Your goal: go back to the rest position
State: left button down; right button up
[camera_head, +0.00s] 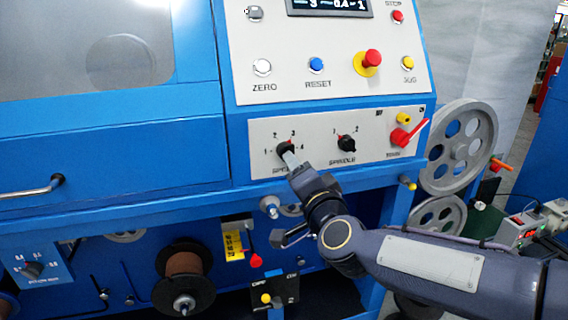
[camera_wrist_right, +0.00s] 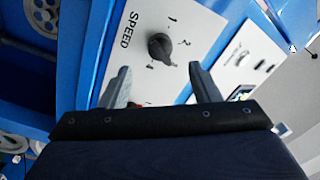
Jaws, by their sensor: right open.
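My right gripper (camera_head: 290,158) reaches up from the lower right to the lower white panel (camera_head: 375,170) of the blue machine. Its fingers (camera_wrist_right: 160,72) are spread apart with nothing between them. The black SPEED knob (camera_head: 284,149) is just beyond the fingertips. In the right wrist view the knob (camera_wrist_right: 161,48) shows whole, with no finger closed on it. Whether a fingertip touches it I cannot tell. The gripper hides part of the SPEED label in the head view. My left gripper is not in view.
Right of the SPEED knob are the SPINDLE knob (camera_head: 347,144) and a red lever switch (camera_head: 408,133). Above is a panel with a red stop button (camera_head: 370,60). Below are a brown spool (camera_head: 184,278) and a red-knobbed lever (camera_head: 255,260). Grey pulleys (camera_head: 462,145) stand at right.

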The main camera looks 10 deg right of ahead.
jog(key=s+d+f+n+g+y, duration=0.2)
jog(key=s+f+n+g, duration=0.35)
jog(key=s+f, duration=0.65)
jog(key=s+d+f+n+g+y, duration=0.15)
jog(key=s+f+n+g, duration=0.45)
jog(key=s, duration=1)
notch_tip(320, 180, up, 23)
jog(key=m+p, duration=0.1)
jog(key=p, duration=2.4)
jog(key=shift+w+f+g, duration=0.15)
jog(key=shift+g, duration=0.3)
jog(key=shift+m, duration=0.25)
